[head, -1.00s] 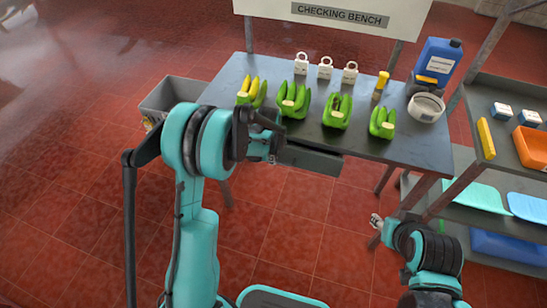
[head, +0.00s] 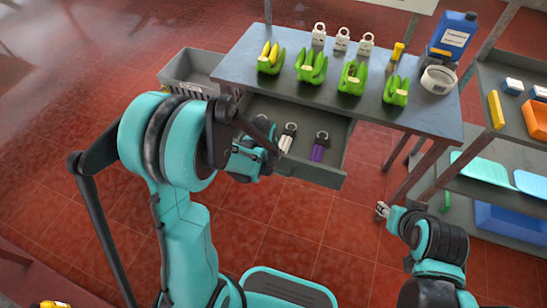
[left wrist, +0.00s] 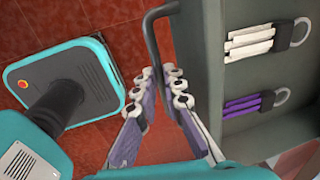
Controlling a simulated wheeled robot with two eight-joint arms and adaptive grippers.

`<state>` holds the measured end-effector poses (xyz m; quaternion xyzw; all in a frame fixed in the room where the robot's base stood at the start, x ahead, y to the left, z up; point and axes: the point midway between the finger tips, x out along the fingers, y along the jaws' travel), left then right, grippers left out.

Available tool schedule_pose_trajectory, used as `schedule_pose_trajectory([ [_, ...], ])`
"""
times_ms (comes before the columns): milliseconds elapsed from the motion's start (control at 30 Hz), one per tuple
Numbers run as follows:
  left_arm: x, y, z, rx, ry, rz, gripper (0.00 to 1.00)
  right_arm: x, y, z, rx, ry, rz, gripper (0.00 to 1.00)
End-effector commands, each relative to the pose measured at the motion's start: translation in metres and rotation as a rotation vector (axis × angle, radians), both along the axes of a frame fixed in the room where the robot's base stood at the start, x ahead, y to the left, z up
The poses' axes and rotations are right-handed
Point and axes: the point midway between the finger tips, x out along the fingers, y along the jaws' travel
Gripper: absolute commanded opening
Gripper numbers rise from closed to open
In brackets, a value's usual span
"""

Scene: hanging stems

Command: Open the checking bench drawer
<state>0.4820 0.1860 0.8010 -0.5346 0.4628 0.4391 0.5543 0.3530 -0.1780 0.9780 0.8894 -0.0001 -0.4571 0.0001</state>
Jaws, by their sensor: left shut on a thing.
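The checking bench (head: 325,103) has its grey drawer (head: 318,172) pulled out towards me, with its inside showing. In it lie a white bundle (head: 288,139) and a purple bundle (head: 320,147), each with a ring. In the left wrist view the drawer (left wrist: 213,85) is at the right, with the white bundle (left wrist: 250,41) and purple bundle (left wrist: 248,104). My left gripper (left wrist: 164,88) is shut on the dark bar handle (left wrist: 152,40) at the drawer front. In the head view its fingers are mostly hidden by my arm. My right gripper (head: 382,210) is low, right of the drawer and apart from it.
Several green and yellow banana bunches (head: 311,66), white padlock-like tags (head: 342,40), a blue jug (head: 455,35) and a white tape roll (head: 438,79) are on the bench. A grey crate (head: 190,70) stands left; a shelf rack (head: 490,140) stands right.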

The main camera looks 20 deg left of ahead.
Motion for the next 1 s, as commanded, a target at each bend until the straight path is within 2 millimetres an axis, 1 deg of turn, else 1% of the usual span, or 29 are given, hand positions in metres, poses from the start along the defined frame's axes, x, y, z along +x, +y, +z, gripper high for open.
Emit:
schedule_pose_trajectory([
  [100,-0.0090,0.0000,-0.0005,-0.001,0.000,-0.001,0.00,0.0000,0.0000,-0.0009,0.000,0.000,0.000,0.40],
  [200,-0.0126,0.0000,-0.0003,-0.001,0.000,-0.001,0.00,0.0000,0.0000,-0.0010,0.000,0.000,0.000,0.40],
  [567,-0.0136,0.0001,-0.0004,-0.001,0.000,-0.001,0.00,0.0000,0.0000,-0.0010,0.000,0.000,0.000,0.40],
  [600,-0.0136,0.0001,-0.0004,-0.001,0.000,-0.001,0.14,0.0000,0.0000,-0.0010,0.000,0.000,0.000,0.40],
  [667,-0.0135,0.0001,-0.0004,-0.001,0.000,-0.001,0.30,0.0000,0.0000,-0.0010,0.000,0.000,0.000,0.40],
  [1000,-0.0135,0.0004,0.0012,0.000,0.000,0.000,0.31,-0.0001,0.0000,-0.0009,0.000,0.000,0.000,0.40],
])
